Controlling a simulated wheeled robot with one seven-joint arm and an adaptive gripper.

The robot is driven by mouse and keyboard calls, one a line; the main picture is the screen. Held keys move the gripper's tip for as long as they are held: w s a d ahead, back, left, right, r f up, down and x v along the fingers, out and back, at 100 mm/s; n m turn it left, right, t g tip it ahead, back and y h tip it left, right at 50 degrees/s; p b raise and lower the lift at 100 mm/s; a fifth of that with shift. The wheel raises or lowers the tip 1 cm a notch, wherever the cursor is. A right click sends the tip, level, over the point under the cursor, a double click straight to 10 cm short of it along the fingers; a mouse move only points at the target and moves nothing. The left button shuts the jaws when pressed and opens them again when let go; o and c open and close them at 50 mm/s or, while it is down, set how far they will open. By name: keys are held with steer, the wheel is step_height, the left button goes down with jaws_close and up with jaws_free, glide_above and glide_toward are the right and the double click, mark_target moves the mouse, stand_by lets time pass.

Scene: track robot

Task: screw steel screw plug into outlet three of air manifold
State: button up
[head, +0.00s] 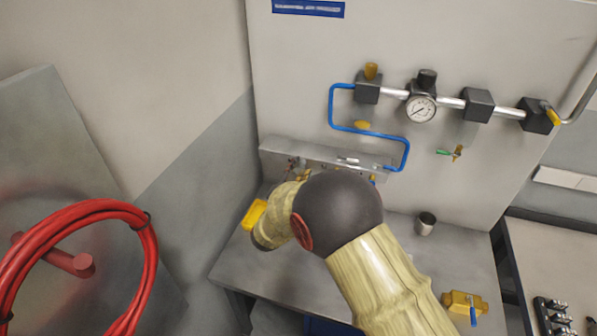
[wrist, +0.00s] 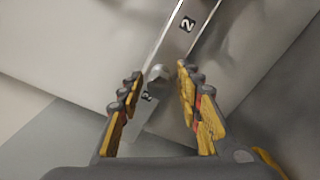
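The air manifold (head: 325,152) is a long grey metal bar along the back of the bench, partly hidden by my arm. In the wrist view the manifold (wrist: 172,38) runs diagonally, with a label reading 2 and another label below it that I cannot read fully. A small steel screw plug (wrist: 157,74) shows at the manifold between my fingertips. My gripper (wrist: 158,76) is open, with yellow-padded fingers on either side of the plug and visible gaps to it. I cannot tell how far the plug is seated. In the head view my arm hides most of the gripper.
A blue hose (head: 380,133) comes down from the pipework with a gauge (head: 421,108) on the wall. A metal cup (head: 426,223) and a brass valve (head: 464,304) stand on the bench's right side. A red hose coil (head: 85,209) hangs at left. The bench between is clear.

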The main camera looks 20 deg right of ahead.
steer(key=shift+s+a, duration=0.1)
steer(key=shift+s, duration=0.1)
steer(key=shift+s+a, duration=0.4)
steer(key=shift+s, duration=0.15)
steer(key=shift+b, duration=0.6)
stand_by(0.3)
steer(key=n+p, duration=0.2)
steer(key=n, duration=0.1)
steer(key=shift+r+n+p, duration=0.1)
steer(key=shift+n+p, duration=0.2)
steer(key=shift+n, duration=0.1)
steer(key=n+p, duration=0.3)
steer(key=n, duration=0.1)
steer(key=shift+n, duration=0.4)
steer(key=shift+n+p, duration=1.15)
steer(key=shift+n, duration=0.65)
